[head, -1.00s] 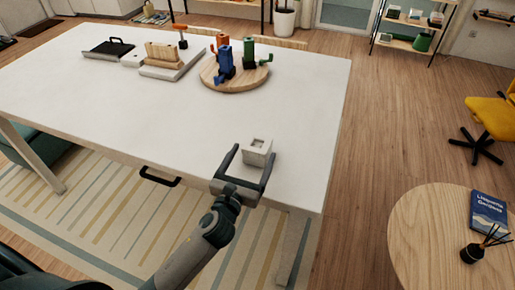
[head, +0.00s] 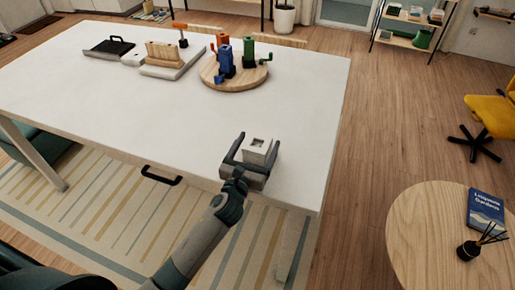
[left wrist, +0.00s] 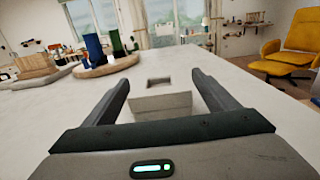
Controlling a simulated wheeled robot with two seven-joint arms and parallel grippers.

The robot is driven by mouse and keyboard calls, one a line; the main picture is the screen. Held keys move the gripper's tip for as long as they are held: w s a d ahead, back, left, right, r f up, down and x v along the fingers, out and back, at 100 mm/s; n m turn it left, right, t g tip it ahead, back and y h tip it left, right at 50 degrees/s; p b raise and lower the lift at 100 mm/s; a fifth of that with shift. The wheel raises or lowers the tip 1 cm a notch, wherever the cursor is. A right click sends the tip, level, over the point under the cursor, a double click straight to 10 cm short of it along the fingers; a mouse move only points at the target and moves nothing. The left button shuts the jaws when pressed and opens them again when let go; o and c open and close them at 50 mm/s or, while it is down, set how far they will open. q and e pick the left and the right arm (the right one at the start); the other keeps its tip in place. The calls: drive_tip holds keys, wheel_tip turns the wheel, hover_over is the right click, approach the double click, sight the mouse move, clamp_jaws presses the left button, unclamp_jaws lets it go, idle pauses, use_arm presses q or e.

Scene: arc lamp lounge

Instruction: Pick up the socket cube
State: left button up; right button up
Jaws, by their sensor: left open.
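The socket cube (head: 258,150) is a small whitish block with a square hole in its top. It sits upright near the front right corner of the white table (head: 180,120). My left gripper (head: 256,147) is open, with one finger on each side of the cube. The left wrist view shows the cube (left wrist: 161,98) between the two fingers, with a gap on both sides. The lower front of the cube is hidden by the gripper's palm in that view. My right gripper is not in view.
A round wooden board (head: 235,78) with blue, orange and green pieces stands farther back on the table. A tray with a wooden rack (head: 163,55) is left of it. A round side table (head: 425,225) stands at the right. The table's middle is clear.

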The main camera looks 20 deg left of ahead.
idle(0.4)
use_arm(q)
drive_tip(key=c, duration=1.4)
drive_tip(key=shift+r, duration=0.1)
drive_tip(key=shift+r, duration=0.4)
wheel_tip(320, 180, up, 4)
drive_tip(key=shift+f, duration=0.25)
drive_tip(key=s+d+r+b, duration=0.1)
drive_tip(key=s+d+r, duration=0.5)
drive_tip(key=d, duration=0.3)
drive_tip(key=shift+s+r, duration=0.3)
drive_tip(key=shift+s, duration=0.25)
